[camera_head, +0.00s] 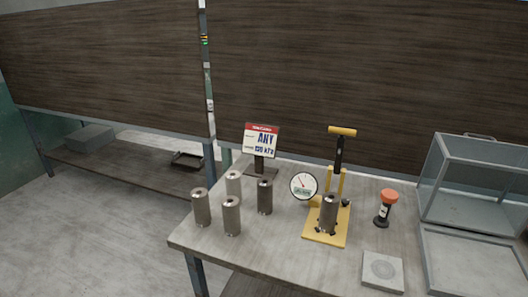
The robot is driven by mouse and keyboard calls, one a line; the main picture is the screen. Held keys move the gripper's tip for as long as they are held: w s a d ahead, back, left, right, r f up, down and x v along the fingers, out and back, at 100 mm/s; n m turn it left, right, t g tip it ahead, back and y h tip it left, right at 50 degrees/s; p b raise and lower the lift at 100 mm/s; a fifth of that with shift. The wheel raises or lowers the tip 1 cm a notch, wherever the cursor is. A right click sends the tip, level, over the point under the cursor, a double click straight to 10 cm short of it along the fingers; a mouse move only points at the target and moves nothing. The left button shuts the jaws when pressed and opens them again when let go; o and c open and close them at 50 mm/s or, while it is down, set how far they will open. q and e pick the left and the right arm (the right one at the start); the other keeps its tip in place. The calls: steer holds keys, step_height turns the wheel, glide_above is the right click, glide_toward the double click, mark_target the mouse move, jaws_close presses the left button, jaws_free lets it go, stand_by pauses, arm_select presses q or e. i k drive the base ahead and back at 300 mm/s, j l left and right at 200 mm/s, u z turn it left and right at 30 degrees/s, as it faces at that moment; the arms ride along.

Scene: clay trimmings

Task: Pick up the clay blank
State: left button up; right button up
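No piece is clearly recognisable as the clay blank. Several grey-brown metallic-looking cylinders stand upright on the table (285,256): a left one (201,208), a front one (231,217), a back one (234,180) and a right one (265,198). Another similar cylinder (329,215) stands upright on the yellow base of a press (338,180). I cannot tell whether any of them is the blank. Neither of my grippers is in view.
A round gauge (303,185) is left of the press. An orange-topped black item (384,208), a square pad (382,271) and a clear-walled case (475,180) are to the right. The table's front left is clear.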

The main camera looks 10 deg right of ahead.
mark_target(331, 201)
steer(key=i+l+z, duration=0.1)
steer(key=z, duration=0.25)
steer(key=i+z, duration=0.35)
steer(key=i+l+z, duration=0.1)
steer(key=z, duration=0.25)
